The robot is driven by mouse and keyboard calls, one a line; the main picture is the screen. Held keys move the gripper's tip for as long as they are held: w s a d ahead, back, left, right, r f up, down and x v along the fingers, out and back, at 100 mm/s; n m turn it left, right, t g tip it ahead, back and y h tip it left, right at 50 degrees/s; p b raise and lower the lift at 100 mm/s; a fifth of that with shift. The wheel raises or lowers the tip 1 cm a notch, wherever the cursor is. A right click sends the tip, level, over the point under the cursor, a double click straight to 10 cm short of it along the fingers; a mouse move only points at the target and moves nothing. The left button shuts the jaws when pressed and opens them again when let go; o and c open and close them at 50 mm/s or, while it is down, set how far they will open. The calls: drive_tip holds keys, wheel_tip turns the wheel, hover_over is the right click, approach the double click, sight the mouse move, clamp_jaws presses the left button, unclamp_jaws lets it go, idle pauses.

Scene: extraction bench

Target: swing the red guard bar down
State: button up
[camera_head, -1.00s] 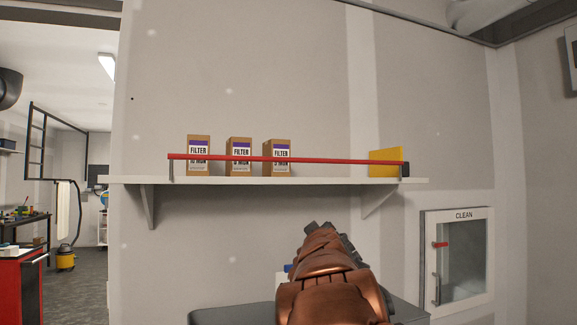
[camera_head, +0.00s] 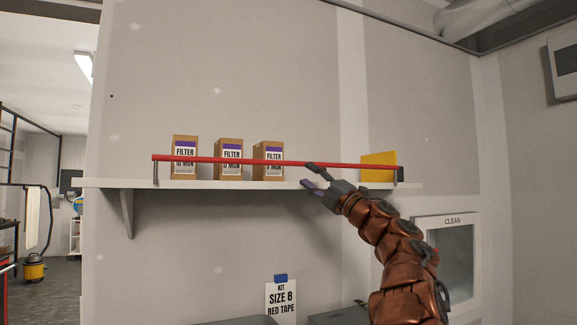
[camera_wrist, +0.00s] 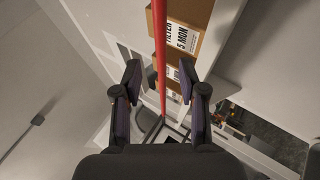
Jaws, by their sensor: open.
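The red guard bar (camera_head: 220,160) runs level across the front of the white wall shelf (camera_head: 240,185), in front of the filter boxes. Its left end is on a small post and its right end meets a dark bracket (camera_head: 399,174). My gripper (camera_head: 310,175) is open at the bar's right half, by the shelf's front edge. In the wrist view, the bar (camera_wrist: 160,60) runs between the two spread fingers of my gripper (camera_wrist: 160,95). I cannot tell whether either finger touches it.
Three brown filter boxes (camera_head: 229,160) stand behind the bar; one box (camera_wrist: 185,40) shows close in the wrist view. A yellow block (camera_head: 378,167) sits near the shelf's right end. Below are a kit sign (camera_head: 281,302) and a CLEAN hatch (camera_head: 452,260).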

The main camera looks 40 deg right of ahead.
sight(293, 165)
drive_tip(key=shift+a+p+x, duration=0.2)
drive_tip(key=shift+p+x, duration=0.95)
drive_tip(key=shift+x, duration=1.15)
drive_tip(key=shift+p+x, duration=1.05)
drive_tip(key=shift+x, duration=0.55)
drive_tip(key=shift+w, duration=0.1)
clamp_jaws()
